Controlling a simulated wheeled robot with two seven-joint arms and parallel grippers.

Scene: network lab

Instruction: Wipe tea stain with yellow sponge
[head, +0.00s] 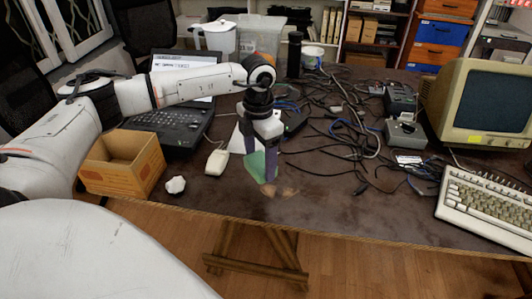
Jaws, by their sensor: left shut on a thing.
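My left gripper (261,170) points down over the front middle of the table. Its purple fingers are shut on a flat sponge (257,164) whose visible face looks green, not yellow. The sponge is low, at or just above the table top; I cannot tell whether it touches. A light brown stain (287,192) shows on the dark table (350,212) just right of and in front of the fingertips. Part of the stain may be hidden by the gripper. My right gripper is not in view.
A cardboard box (122,165), a crumpled white lump (175,185) and a mouse (216,162) lie left of the gripper, with a laptop (172,118) behind. Tangled cables (345,130) cover the back middle. A keyboard (487,205) and monitor (487,103) stand right. The front middle is clear.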

